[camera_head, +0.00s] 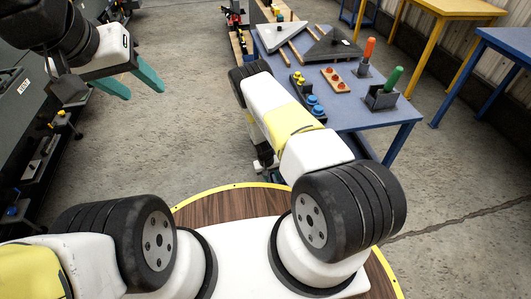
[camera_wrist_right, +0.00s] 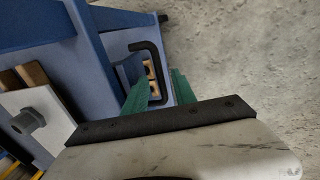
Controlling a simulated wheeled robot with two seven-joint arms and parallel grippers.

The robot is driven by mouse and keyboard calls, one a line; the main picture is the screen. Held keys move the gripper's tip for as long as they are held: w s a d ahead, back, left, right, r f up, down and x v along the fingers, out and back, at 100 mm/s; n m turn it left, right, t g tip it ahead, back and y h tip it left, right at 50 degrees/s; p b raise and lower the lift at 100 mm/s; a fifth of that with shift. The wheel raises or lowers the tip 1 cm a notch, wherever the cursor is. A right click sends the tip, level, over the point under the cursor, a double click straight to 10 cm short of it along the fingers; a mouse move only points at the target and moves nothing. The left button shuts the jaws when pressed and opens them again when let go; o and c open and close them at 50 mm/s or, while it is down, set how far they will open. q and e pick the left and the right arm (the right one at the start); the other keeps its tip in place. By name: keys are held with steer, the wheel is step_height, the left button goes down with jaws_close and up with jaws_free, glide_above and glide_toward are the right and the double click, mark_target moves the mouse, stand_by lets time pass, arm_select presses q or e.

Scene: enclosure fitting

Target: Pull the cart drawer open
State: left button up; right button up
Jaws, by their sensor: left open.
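The blue cart (camera_head: 385,117) stands right of centre in the head view. The right wrist view shows its blue side (camera_wrist_right: 95,60) and a black bent bar handle (camera_wrist_right: 147,48). My right gripper (camera_wrist_right: 160,92) has its green fingers apart at the handle, with the handle's lower end between them in the picture; contact cannot be told. My right arm hides this gripper in the head view. How far the drawer stands out cannot be told. My left gripper (camera_head: 138,84) is open and empty at upper left, away from the cart.
The cart top holds grey angled blocks (camera_head: 332,46), a button box (camera_head: 307,98), and orange (camera_head: 369,48) and green (camera_head: 393,78) handled tools in holders. Dark machinery (camera_head: 25,130) stands at left. Grey floor (camera_head: 190,120) lies clear between.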

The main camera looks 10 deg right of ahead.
steer(key=shift+f, duration=0.1)
jaws_close()
stand_by(1.4)
